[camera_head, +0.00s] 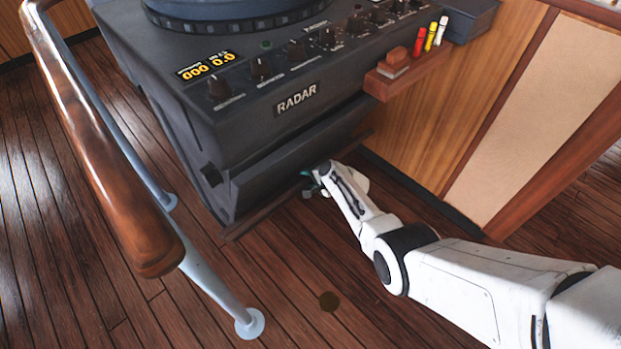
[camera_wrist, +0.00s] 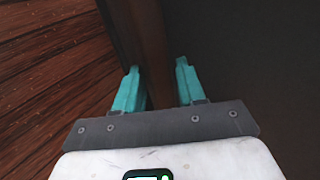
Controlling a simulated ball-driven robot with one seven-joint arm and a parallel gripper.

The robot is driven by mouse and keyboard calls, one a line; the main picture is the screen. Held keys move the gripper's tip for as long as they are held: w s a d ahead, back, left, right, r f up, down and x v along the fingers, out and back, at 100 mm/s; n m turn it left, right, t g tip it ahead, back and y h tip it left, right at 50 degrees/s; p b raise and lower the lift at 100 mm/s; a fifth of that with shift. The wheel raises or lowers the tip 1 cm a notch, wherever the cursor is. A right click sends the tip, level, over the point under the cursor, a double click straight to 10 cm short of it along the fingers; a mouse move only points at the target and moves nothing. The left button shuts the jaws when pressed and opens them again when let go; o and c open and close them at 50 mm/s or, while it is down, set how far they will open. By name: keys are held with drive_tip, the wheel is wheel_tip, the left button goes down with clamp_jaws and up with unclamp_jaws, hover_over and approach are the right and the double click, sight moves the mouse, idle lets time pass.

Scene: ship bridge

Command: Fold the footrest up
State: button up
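The footrest is a dark brown wooden board (camera_head: 255,217) low along the front foot of the grey radar console (camera_head: 262,150), sticking out a little just above the floor. My gripper (camera_head: 310,183) is down at the board's outer edge, right of its middle, partly hidden by my wrist. In the wrist view, the two teal fingers (camera_wrist: 158,72) stand apart. The brown board (camera_wrist: 150,45) runs between them, with the floor to the left and the dark console to the right. Whether the fingers touch the board is not clear.
A wooden handrail (camera_head: 105,150) on grey-blue posts stands left of the console. A small shelf (camera_head: 405,72) with markers juts from the console's right side.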

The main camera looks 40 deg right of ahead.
drive_tip(key=shift+o, duration=0.7)
drive_tip(key=shift+s+r, duration=0.1)
drive_tip(key=p+v, duration=0.6)
drive_tip(key=v, duration=0.4)
drive_tip(key=shift+s, duration=0.25)
drive_tip(key=shift+r, duration=0.1)
